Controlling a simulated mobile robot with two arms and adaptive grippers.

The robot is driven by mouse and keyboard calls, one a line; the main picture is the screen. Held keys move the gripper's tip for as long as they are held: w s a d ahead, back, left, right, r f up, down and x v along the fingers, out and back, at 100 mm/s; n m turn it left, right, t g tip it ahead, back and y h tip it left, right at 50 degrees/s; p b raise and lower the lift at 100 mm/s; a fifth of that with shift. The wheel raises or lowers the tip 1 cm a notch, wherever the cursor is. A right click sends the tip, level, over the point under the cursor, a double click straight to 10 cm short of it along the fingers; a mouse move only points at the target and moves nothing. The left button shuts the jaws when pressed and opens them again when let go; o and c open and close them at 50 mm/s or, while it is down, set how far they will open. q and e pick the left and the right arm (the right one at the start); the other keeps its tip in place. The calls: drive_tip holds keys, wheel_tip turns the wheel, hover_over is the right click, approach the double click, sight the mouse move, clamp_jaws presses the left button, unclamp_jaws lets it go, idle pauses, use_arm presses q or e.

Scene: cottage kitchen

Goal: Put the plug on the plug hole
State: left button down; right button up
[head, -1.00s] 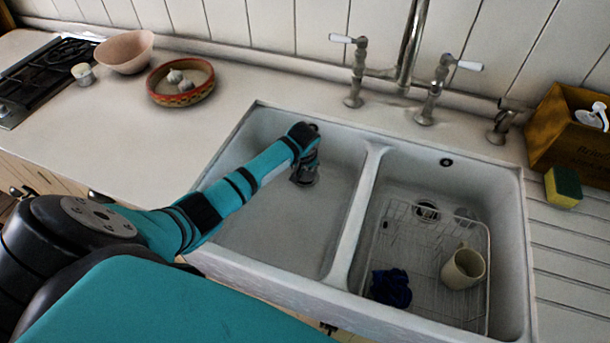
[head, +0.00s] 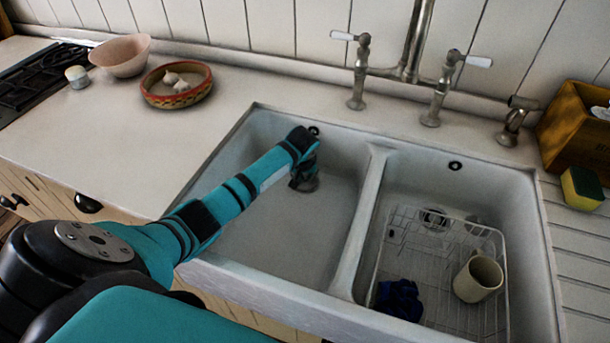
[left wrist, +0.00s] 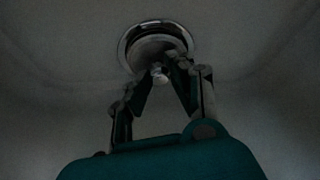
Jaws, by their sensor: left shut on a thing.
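My left gripper (head: 303,178) reaches down into the left basin of the white double sink (head: 352,240), over the plug hole near the back. In the left wrist view the gripper (left wrist: 161,73) is shut on the small knob of the round metal plug (left wrist: 152,49). The plug lies over the plug hole, whose shiny metal ring (left wrist: 127,38) shows around and above it. I cannot tell whether the plug is seated or slightly above the ring. In the head view my gripper hides most of the plug and hole. My right gripper is not in view.
The right basin holds a wire rack (head: 430,250), a cream mug (head: 478,279) and a dark blue cloth (head: 399,299). Taps (head: 400,75) stand behind the sink. A sponge (head: 581,188) lies at right. A bowl with garlic (head: 177,86) sits on the left counter.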

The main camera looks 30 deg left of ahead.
use_arm(q)
drive_tip(key=c, duration=1.2)
unclamp_jaws()
drive_tip(key=shift+f, duration=0.15)
drive_tip(key=shift+r, duration=0.3)
drive_tip(key=p+v, duration=0.1)
drive_tip(key=v, duration=1)
drive_tip(key=shift+s+d+r, duration=0.1)
drive_tip(key=shift+s+r, duration=0.05)
drive_tip(key=shift+r, duration=0.25)
